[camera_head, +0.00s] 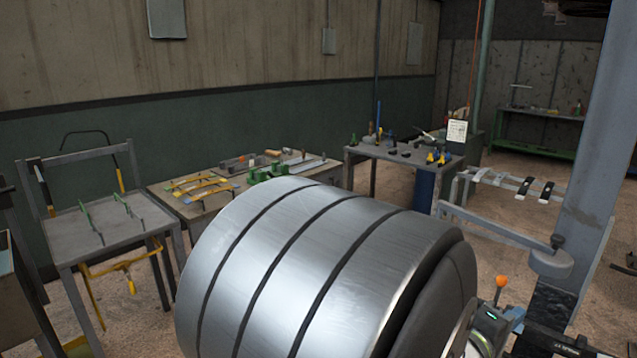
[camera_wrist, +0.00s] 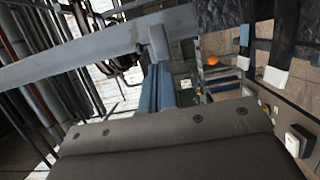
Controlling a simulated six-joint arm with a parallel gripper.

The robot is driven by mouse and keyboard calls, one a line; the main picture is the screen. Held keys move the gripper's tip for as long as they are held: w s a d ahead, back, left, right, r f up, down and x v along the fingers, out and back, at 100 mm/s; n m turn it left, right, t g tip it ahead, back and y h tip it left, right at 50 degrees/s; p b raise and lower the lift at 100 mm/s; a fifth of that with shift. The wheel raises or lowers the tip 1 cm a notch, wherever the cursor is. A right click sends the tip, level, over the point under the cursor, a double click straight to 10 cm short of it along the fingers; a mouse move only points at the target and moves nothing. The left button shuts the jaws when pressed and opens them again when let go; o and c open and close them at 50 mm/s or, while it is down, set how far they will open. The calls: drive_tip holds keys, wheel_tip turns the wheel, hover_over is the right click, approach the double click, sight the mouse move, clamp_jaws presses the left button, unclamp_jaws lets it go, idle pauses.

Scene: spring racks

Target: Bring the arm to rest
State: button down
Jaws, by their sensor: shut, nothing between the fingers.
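My arm (camera_head: 320,270) fills the lower middle of the head view as a large banded metal tube with a dark grey end. My gripper (camera_head: 565,343) shows only in part at the lower right corner, dark, beyond a wrist part with a small green light. It is shut and empty. Its fingertips are cut off or hidden. In the wrist view a dark grey body with screws fills the bottom. No held thing shows.
A grey post (camera_head: 592,150) with a bracket arm (camera_head: 500,226) stands close to my gripper. An orange knob (camera_head: 501,282) is beside it. Benches with tools stand at the left (camera_head: 62,225), at the middle back (camera_head: 405,157) and far right (camera_head: 540,113). Bare floor lies between them.

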sight(564, 277)
drive_tip(key=x, duration=1.6)
drive_tip(key=shift+w+d, duration=0.25)
